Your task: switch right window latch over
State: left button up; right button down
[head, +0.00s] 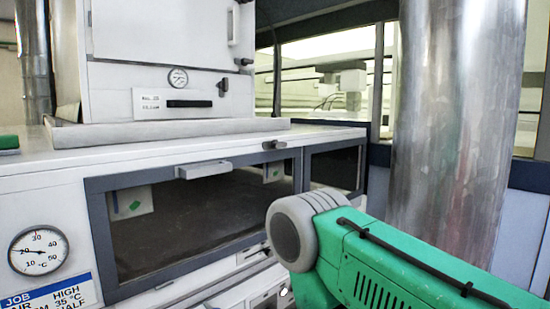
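A wide window (200,215) in a dark grey frame is set in the front of the white cabinet. A pale bar handle (203,169) is fixed at the middle of its top edge. A small dark latch-like part (275,145) sits above the right end of this window, at the cabinet's top edge; its exact position is too small to read. A narrower window (336,170) lies to its right. I cannot tell for certain which part is the right window latch. Neither gripper shows in the view, and nothing is seen touching the handle or the dark part.
A green arm link with a grey round joint, apparently mine, covers the lower right. A thick metal duct (455,120) stands at the right. A white upper unit (165,60) with a small gauge rests on the cabinet. A round dial (38,251) is at the lower left.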

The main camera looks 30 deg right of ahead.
aim_at(274, 144)
jog(key=z, duration=1)
